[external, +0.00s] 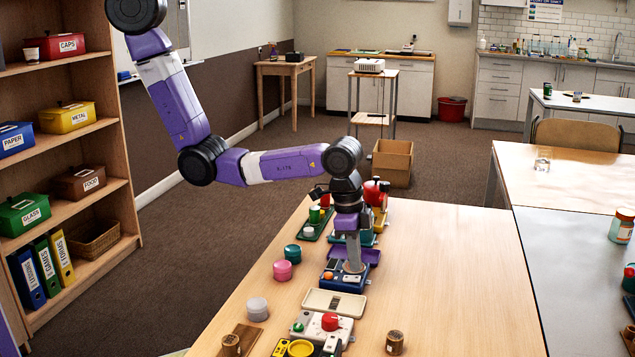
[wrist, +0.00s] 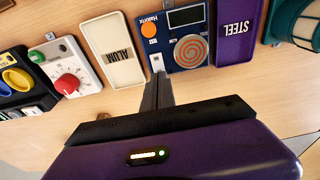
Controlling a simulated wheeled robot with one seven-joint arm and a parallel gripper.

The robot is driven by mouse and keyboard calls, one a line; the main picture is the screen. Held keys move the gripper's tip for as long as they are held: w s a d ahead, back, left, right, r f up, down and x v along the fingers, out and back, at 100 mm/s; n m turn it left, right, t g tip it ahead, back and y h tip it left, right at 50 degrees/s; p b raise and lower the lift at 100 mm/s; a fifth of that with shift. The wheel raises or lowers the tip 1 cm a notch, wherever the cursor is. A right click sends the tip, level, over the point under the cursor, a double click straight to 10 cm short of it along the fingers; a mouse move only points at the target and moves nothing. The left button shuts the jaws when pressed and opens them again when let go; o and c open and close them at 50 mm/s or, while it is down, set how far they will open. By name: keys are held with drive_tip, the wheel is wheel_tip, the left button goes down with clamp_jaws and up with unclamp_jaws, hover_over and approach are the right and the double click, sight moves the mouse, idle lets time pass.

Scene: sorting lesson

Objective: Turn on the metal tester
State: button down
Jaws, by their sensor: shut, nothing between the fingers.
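The metal tester is a small blue box (external: 337,284) on the long table; it also shows in the wrist view (wrist: 172,52). It has a dark display (wrist: 186,16), an orange button (wrist: 149,30), a round orange-and-grey spiral pad (wrist: 190,51) and a small white switch (wrist: 157,63) near its edge. My gripper (external: 353,268) is shut and empty, pointing down over the tester. In the wrist view its fingertips (wrist: 161,82) are right by the white switch; I cannot tell whether they touch it. The display shows no readable text.
A cream ALUM tray (wrist: 108,35) and a purple STEEL tray (wrist: 236,47) flank the tester. A white box with a red knob (external: 329,322) stands beyond the cream tray. The table's right side is mostly clear.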

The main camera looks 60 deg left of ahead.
drive_tip(key=shift+w+f, duration=0.1)
drive_tip(key=shift+f, duration=0.9)
drive_tip(key=shift+d+f, duration=0.1)
drive_tip(key=shift+f, duration=0.1)
drive_tip(key=shift+s+a+r+p, duration=0.15)
drive_tip(key=shift+s+a+p, duration=0.4)
drive_tip(key=shift+p, duration=0.4)
drive_tip(key=shift+r+p, duration=0.55)
drive_tip(key=shift+p, duration=0.05)
wheel_tip(320, 180, up, 13)
drive_tip(key=s+a+p, duration=0.1)
drive_tip(key=shift+s+a, duration=0.15)
drive_tip(key=shift+f, duration=0.1)
